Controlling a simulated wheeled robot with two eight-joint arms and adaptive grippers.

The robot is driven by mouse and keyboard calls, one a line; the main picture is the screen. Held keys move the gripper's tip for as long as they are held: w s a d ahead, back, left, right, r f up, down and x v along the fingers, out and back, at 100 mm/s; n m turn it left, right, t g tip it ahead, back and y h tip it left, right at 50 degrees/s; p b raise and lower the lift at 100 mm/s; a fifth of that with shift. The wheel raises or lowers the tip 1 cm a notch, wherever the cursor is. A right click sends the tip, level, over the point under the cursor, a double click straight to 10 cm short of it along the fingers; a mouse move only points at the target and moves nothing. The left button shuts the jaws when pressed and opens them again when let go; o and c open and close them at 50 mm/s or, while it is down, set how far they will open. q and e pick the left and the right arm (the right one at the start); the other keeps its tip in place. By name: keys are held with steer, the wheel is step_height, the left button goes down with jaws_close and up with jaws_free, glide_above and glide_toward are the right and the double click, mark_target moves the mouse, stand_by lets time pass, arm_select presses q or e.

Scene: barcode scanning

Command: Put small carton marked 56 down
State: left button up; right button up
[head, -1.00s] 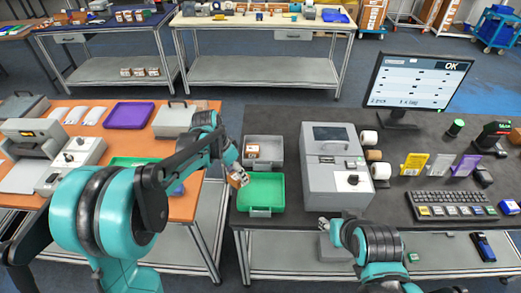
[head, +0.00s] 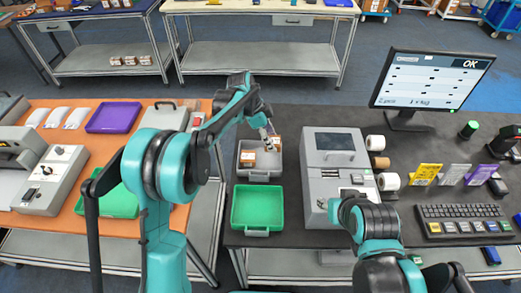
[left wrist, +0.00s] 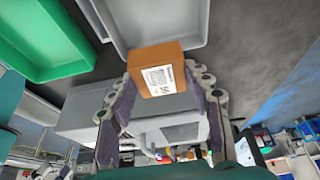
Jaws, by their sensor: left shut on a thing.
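My left gripper (head: 268,136) is shut on a small brown carton (head: 276,143) and holds it at the back right of the grey tray (head: 260,177). In the left wrist view the carton (left wrist: 157,68) sits between the fingertips, with a white printed label facing the camera. Its mark is too small to read surely. The grey tray's edge shows just beyond it; I cannot tell whether the carton touches the tray. Another small carton (head: 248,158) lies in the tray. My right arm (head: 372,222) is at the lower middle; its fingertips cannot be made out.
An empty green tray (head: 257,207) stands in front of the grey tray. A grey label machine (head: 335,165) stands close on the right, with a monitor (head: 432,80) and keyboard (head: 462,221) farther right. An orange table (head: 190,212) is on the left, across a gap.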

arm_select(q)
steer(key=shift+w+f+b, duration=0.15)
steer(key=shift+w+f, duration=0.1)
steer(key=shift+f, duration=0.25)
steer(key=shift+w+f+b, duration=0.15)
steer(key=shift+w+f, duration=0.05)
steer(key=shift+f, duration=0.3)
steer(key=f, duration=0.3)
steer(key=shift+s+b, duration=0.2)
steer(key=shift+b, duration=0.2)
steer(key=shift+f, duration=0.75)
steer(key=shift+w+f+b, duration=0.1)
steer(key=shift+f+b, duration=0.45)
steer(key=shift+f, duration=1.15)
arm_select(e)
steer(key=shift+w+f, duration=0.2)
steer(key=shift+f, duration=0.45)
steer(key=shift+w+f, duration=0.15)
steer(key=shift+f, duration=0.45)
steer(key=shift+s+f, duration=0.1)
arm_select(q)
steer(key=o, duration=1.2)
steer(key=shift+f, duration=0.1)
steer(key=shift+o, duration=0.2)
